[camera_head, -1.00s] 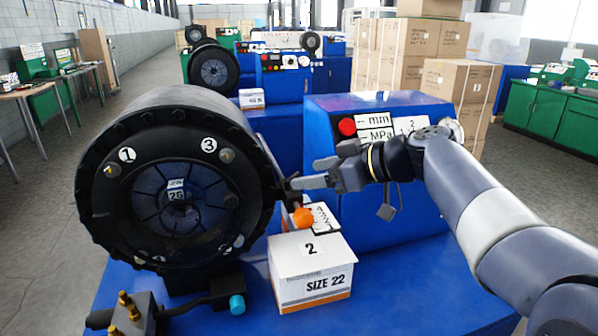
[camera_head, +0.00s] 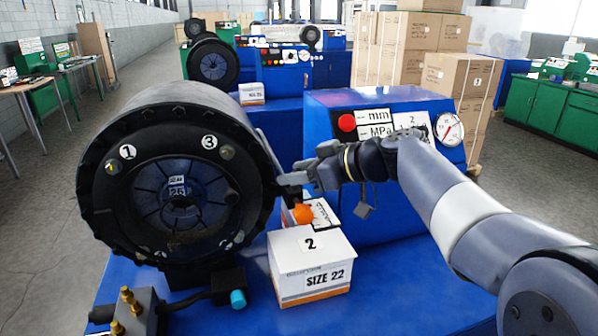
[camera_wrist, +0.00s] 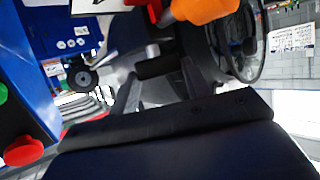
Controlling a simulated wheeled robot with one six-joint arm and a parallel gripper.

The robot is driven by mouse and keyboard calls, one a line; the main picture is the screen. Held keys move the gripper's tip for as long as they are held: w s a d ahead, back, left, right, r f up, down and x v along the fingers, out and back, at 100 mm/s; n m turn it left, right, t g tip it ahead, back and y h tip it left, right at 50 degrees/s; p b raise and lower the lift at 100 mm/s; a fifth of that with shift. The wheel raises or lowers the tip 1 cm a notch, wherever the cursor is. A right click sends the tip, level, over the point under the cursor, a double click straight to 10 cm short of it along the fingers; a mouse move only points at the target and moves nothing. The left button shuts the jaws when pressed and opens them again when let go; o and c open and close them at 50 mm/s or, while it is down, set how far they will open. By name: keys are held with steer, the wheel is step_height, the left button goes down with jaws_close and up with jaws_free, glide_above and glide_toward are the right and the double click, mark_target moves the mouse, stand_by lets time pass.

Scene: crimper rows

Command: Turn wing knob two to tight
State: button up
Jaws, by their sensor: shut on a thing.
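My gripper (camera_head: 284,181) reaches in from the right, between the black crimper head and the blue cabinet of machine 2. Its fingers (camera_wrist: 160,88) show in the wrist view, one on each side of a small dark part. They are shut on this part, which I take to be wing knob two (camera_wrist: 155,67); it is mostly hidden in the head view. An orange piece (camera_head: 303,214) sits just below the fingertips, beside a white card with black marks (camera_head: 322,213). The orange piece also shows at the top of the wrist view (camera_wrist: 205,10). The knob's exact angle cannot be read.
The round black crimper head (camera_head: 170,185) stands close on the left. A white box marked SIZE 22 (camera_head: 312,283) is below my gripper. The blue cabinet (camera_head: 400,225) with a red button (camera_head: 346,122) and a gauge (camera_head: 448,129) is behind my arm.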

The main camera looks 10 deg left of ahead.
steer(key=c, duration=0.3)
